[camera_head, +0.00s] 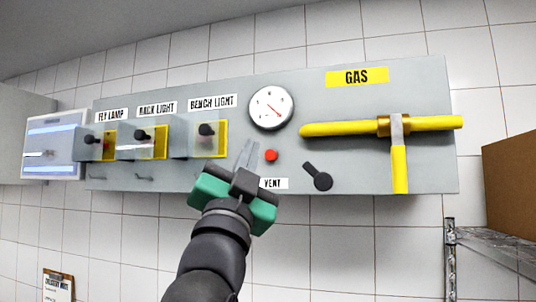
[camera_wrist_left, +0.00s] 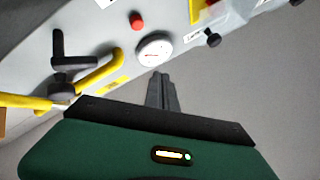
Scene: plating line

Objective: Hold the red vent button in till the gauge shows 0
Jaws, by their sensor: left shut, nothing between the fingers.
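The red vent button (camera_head: 271,155) sits on the grey panel (camera_head: 300,95), above the VENT label (camera_head: 274,183). The round white gauge (camera_head: 271,107) is above it, with a red needle pointing to the lower right; its numbers are too small to read. My left gripper (camera_head: 248,152) is shut and empty, with its fingertips just left of the button in the head view. In the left wrist view the red button (camera_wrist_left: 137,21) and the gauge (camera_wrist_left: 155,49) lie beyond the shut fingers (camera_wrist_left: 161,82), with the button clear of them. My right gripper is not in view.
A black lever (camera_head: 318,176) is right of the button. Yellow gas pipes (camera_head: 350,129) with a grey handle (camera_head: 397,132) are farther right. Several switches, including the bench light switch (camera_head: 207,130), are on the left. A wire shelf (camera_head: 490,243) with a brown box (camera_head: 511,198) stands right.

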